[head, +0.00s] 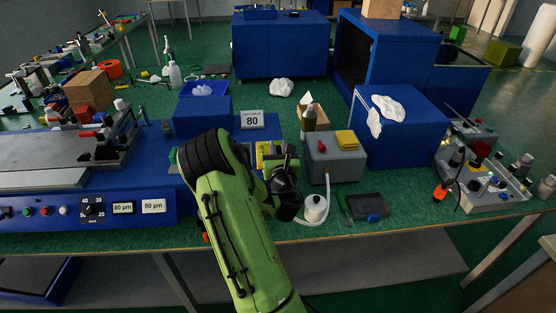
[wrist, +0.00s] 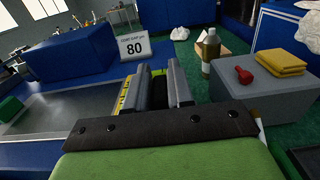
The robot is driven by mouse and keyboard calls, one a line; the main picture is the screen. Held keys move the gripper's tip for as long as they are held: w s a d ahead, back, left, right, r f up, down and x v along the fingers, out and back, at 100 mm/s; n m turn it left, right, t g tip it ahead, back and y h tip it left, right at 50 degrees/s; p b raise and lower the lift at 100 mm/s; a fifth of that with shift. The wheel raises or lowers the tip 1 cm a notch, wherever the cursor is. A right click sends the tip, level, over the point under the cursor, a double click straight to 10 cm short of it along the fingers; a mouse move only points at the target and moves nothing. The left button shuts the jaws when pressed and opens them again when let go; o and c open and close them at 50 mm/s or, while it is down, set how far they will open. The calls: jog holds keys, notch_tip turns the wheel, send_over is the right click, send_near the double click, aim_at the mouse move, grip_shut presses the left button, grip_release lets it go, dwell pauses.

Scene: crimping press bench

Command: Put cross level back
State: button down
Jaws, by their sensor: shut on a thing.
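My gripper (wrist: 163,88) shows in the wrist view with its two dark grey fingers close together, pointing away over the bench. A yellow piece with dark marks, which looks like the cross level (wrist: 123,98), shows along the left finger. A bit of green shows between the fingers. In the head view my gripper (head: 279,156) is partly hidden by my own wrist, and the yellow level (head: 262,153) shows at its left side. The fingers hide most of the level, so its tilt and whether it touches the bench cannot be told.
A white card reading 80 (head: 252,119) stands behind my gripper. A grey box (head: 335,162) with a yellow cloth and red item is close on the right, beside a bottle (head: 309,118). The blue press (head: 65,206) is left.

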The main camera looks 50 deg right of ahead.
jog(key=shift+f, duration=0.7)
jog(key=shift+r, duration=0.2)
jog(key=c, duration=1.4)
grip_release()
jog(key=shift+f, duration=0.2)
jog(key=o, duration=0.4)
jog(key=shift+r, duration=0.1)
